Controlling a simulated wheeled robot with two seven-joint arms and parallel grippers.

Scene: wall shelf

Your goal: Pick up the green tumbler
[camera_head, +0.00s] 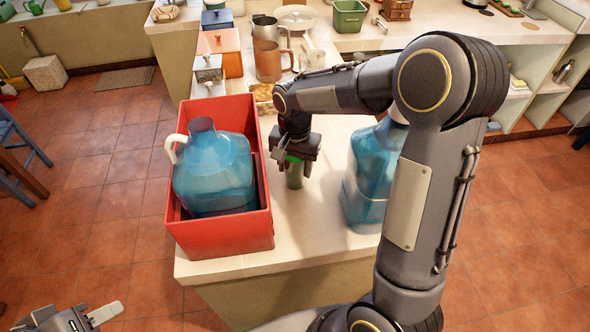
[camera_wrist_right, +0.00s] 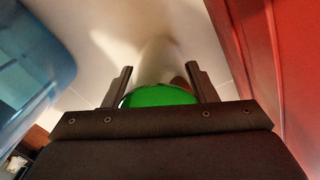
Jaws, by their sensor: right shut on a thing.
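The green tumbler (camera_head: 294,177) is upright at the counter, between the red crate and a blue water jug. My right gripper (camera_head: 297,158) comes down over it from above and is shut on it. In the right wrist view the tumbler's bright green end (camera_wrist_right: 160,96) sits between the two fingers of my right gripper (camera_wrist_right: 157,84). I cannot tell whether the tumbler's base touches the counter. My left gripper (camera_head: 72,318) is at the bottom left, partly cut off, away from the counter; its opening is unclear.
The red crate (camera_head: 222,243) holds a blue jug (camera_head: 213,178) on the left. Another blue jug (camera_head: 372,170) stands close on the right, partly behind my right arm. A brown mug (camera_head: 268,62) and an orange canister (camera_head: 221,48) stand further back. The counter's front is clear.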

